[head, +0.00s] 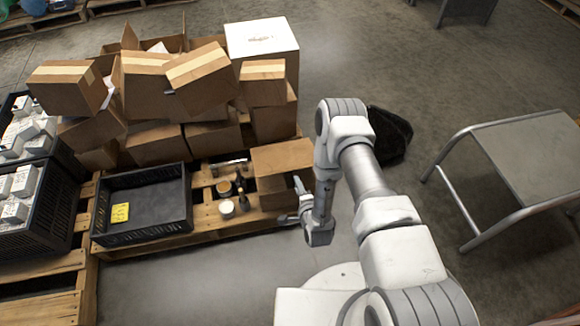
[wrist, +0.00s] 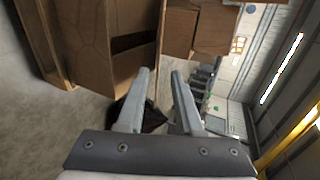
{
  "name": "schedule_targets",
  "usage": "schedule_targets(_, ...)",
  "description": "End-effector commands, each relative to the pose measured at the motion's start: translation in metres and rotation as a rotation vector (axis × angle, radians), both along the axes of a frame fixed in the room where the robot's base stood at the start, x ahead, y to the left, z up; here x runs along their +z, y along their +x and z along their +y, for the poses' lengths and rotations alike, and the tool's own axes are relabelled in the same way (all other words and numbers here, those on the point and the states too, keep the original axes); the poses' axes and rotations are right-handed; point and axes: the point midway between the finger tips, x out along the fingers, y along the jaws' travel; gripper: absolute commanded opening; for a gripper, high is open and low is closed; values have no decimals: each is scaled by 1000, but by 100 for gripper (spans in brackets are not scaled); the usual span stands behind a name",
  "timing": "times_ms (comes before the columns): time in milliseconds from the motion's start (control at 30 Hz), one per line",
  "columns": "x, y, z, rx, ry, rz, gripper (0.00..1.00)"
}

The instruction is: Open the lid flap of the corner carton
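The corner carton (head: 270,187) is a brown box at the front right corner of the pallet. A broad cardboard flap (head: 282,157) shows at its top, tilted, and a smaller piece of cardboard stands at its right. My gripper (head: 290,217) is at the carton's front right, partly hidden by my arm. In the wrist view my gripper (wrist: 162,72) has its two fingers apart, with nothing clearly held between them. A brown carton (wrist: 132,35) with a dark opening lies just beyond the left fingertip. I cannot tell whether it touches.
Stacked cartons (head: 185,85) fill the pallet's back. A black crate (head: 150,225) with a yellow label, small jars (head: 227,208) and a dark bottle (head: 240,187) stand left of the carton. A grey metal step stool (head: 530,160) stands right. Floor in front is clear.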

Motion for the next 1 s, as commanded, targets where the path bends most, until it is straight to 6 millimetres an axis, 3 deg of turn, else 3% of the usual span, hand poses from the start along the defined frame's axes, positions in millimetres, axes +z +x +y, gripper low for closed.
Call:
schedule_targets(533,-50,102,30,2,-1,-4,35)
schedule_targets(733,-57,120,34,0,-1,-1,35)
schedule_targets(1000,-57,124,35,-1,-2,1,35)
